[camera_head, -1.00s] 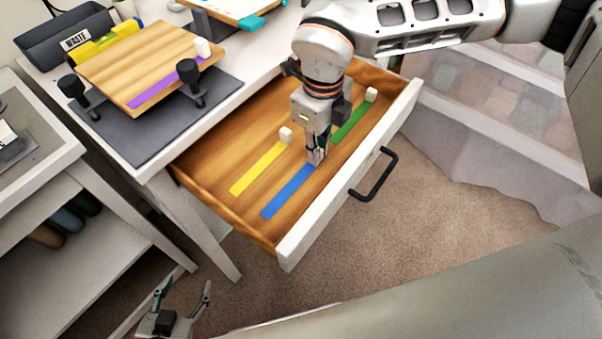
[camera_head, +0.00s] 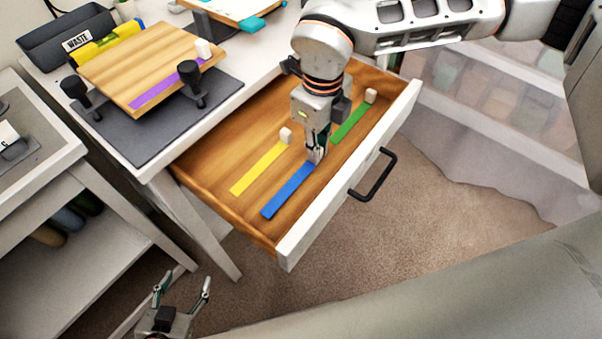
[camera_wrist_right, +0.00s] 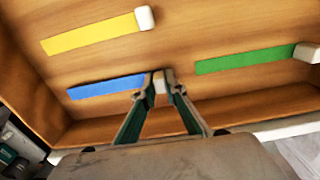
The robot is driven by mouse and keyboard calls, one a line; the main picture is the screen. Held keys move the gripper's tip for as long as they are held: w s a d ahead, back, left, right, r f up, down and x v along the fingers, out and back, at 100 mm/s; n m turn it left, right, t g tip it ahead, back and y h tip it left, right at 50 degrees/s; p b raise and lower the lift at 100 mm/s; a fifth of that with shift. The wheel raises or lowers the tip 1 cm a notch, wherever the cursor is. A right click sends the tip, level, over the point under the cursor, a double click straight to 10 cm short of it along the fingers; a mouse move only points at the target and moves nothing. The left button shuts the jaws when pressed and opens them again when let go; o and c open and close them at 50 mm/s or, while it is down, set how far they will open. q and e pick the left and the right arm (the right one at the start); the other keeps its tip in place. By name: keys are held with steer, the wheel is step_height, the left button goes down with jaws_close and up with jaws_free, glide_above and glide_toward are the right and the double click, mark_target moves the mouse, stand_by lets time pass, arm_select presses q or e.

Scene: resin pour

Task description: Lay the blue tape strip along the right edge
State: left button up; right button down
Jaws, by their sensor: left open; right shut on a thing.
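The blue tape strip (camera_head: 288,191) lies in the open drawer, between the yellow strip and the drawer front. My right gripper (camera_head: 317,158) is shut on the pale block at the strip's end, which shows between its fingertips in the right wrist view (camera_wrist_right: 160,82). My left gripper (camera_head: 182,290) is open and empty at the bottom left, away from the drawer.
A yellow strip (camera_head: 260,168) and a green strip (camera_head: 350,123), each with a pale block, lie in the drawer. The drawer front (camera_head: 350,180) has a black handle. Black clamps (camera_head: 194,85) stand beside the board.

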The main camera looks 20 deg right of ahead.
arm_select(q)
steer(key=shift+w+r+p, duration=0.3)
steer(key=shift+r+p, duration=0.05)
steer(key=shift+r, duration=0.25)
arm_select(e)
steer(key=shift+r, duration=0.65)
steer(key=shift+r+p, duration=0.3)
steer(key=shift+r, duration=0.2)
steer(key=shift+r+p, duration=1.65)
steer(key=shift+r, duration=0.9)
arm_select(q)
step_height(320, 180, up, 6)
steer(key=w+t, duration=0.1)
steer(key=w, duration=0.1)
steer(key=shift+w, duration=0.1)
arm_select(e)
steer(key=shift+f, duration=0.15)
